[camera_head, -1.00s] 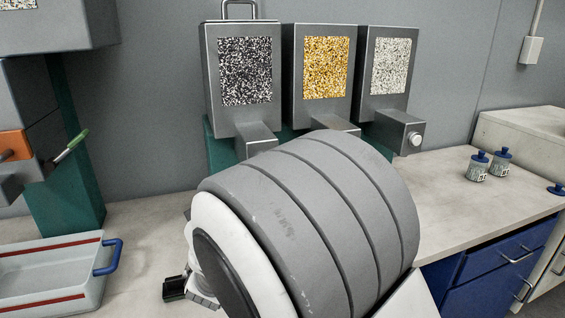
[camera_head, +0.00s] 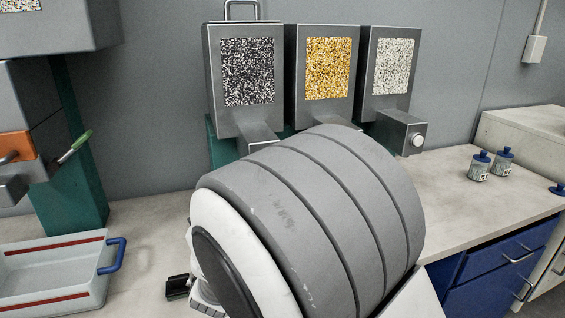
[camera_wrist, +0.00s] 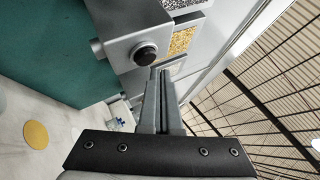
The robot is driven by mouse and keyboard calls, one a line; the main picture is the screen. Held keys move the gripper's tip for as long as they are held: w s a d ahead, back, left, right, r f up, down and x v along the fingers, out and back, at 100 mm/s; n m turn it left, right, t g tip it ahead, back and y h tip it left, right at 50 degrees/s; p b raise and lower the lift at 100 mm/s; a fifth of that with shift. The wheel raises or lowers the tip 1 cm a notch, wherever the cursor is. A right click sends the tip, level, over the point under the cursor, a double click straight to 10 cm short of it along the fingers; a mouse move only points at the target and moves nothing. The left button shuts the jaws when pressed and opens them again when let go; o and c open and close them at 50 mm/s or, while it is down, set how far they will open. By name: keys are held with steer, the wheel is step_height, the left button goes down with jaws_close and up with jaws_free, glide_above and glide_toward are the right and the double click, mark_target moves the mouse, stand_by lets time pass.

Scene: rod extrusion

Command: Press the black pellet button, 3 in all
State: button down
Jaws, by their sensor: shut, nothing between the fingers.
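The black pellet dispenser (camera_head: 248,72) is the leftmost of three grey hoppers in the head view, with a black-and-white speckled window. Its outlet block (camera_head: 258,136) is partly hidden behind my arm, and its button does not show there. In the wrist view, the round black button (camera_wrist: 145,55) sticks out of a grey block (camera_wrist: 122,50). My gripper (camera_wrist: 160,72) is shut and empty, its fingertips just below and right of the button in that view. I cannot tell whether they touch it. My arm hides the fingers in the head view.
A yellow pellet dispenser (camera_head: 327,70) and a white pellet dispenser (camera_head: 391,70) stand alongside; the white one has a pale button (camera_head: 417,140). A tray with a blue handle (camera_head: 50,270) lies at left. Two blue-capped jars (camera_head: 479,167) stand on the right counter, which is otherwise mostly clear.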

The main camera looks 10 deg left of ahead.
steer(key=s+d, duration=0.1)
steer(key=s+p, duration=0.1)
steer(key=s, duration=0.1)
steer(key=s+d, duration=0.1)
steer(key=shift+s+d+p, duration=0.15)
steer(key=shift+d+p, duration=0.2)
steer(key=shift+p, duration=0.05)
steer(key=shift+r+p, duration=0.15)
steer(key=shift+p, duration=0.3)
stand_by(2.2)
